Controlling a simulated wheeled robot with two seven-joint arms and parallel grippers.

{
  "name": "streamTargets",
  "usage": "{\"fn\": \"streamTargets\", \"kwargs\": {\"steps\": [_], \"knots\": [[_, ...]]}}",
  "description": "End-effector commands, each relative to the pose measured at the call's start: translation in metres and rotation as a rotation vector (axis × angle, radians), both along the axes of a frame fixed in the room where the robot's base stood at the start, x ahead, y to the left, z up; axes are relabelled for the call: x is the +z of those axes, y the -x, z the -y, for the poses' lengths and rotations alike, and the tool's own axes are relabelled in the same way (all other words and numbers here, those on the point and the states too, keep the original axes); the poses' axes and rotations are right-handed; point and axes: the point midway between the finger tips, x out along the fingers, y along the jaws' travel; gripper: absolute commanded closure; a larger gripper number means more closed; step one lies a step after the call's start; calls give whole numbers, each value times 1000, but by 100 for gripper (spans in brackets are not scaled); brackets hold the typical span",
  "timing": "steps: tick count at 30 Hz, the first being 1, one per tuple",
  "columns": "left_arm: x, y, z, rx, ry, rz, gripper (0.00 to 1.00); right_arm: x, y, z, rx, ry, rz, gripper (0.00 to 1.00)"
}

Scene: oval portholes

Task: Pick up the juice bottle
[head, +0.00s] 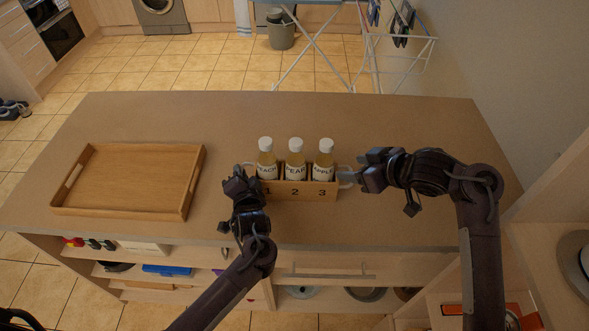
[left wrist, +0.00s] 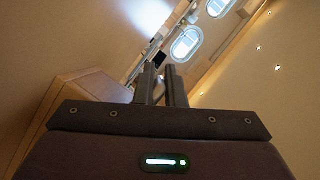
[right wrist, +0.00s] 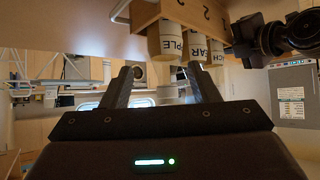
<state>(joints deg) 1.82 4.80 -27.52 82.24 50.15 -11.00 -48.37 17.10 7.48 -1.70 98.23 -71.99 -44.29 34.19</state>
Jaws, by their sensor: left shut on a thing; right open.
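Three juice bottles with white caps and white labels, the left (head: 266,158), middle (head: 296,158) and right (head: 325,159), stand upright in a small wooden crate (head: 283,192) numbered on its front. The right wrist view shows the bottles upside down (right wrist: 167,42), with labels partly readable. My left gripper (head: 246,176) is at the crate's left end, shut on what seems to be its left handle; its fingers (left wrist: 161,82) are close together and hide the hold. My right gripper (head: 350,177) is open beside the crate's right end, by a pale handle; its fingers (right wrist: 163,85) are apart and empty.
The crate stands on a brown counter (head: 400,115). An empty wooden tray (head: 130,178) lies to the left. Shelves and a drawer are below the front edge. A drying rack (head: 400,45) stands behind. The counter behind the crate is clear.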

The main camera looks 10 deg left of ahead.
Motion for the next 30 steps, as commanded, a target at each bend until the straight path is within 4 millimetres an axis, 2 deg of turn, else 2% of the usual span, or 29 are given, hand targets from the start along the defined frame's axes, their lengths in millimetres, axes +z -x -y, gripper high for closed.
{"fn": "streamTargets", "kwargs": {"steps": [7, 9, 11, 14, 18, 23, 27, 30], "knots": [[-1, 0, 1, -1, 0, -2, 100, 41, -61, -5, -276, 37, 2, 45], [-1, 0, 1, -3, 0, -2, 100, 52, -73, -13, -402, 54, -43, 45], [-1, 0, 1, -3, 0, -2, 100, 59, -78, -21, -515, 68, -99, 45], [-1, 0, 1, -3, 0, -2, 100, 71, -75, -35, -694, 90, -201, 45], [-1, 0, 1, -3, 0, -2, 100, 86, -57, -53, -904, 116, -338, 45], [-1, 0, 1, -2, 0, -3, 100, 96, -32, -69, -1059, 140, -454, 45], [-1, 0, 1, -2, 0, -3, 100, 98, -20, -75, -1121, 152, -503, 45], [-1, 0, 1, -2, 0, -3, 100, 87, -22, -74, -1135, 156, -516, 45]]}}
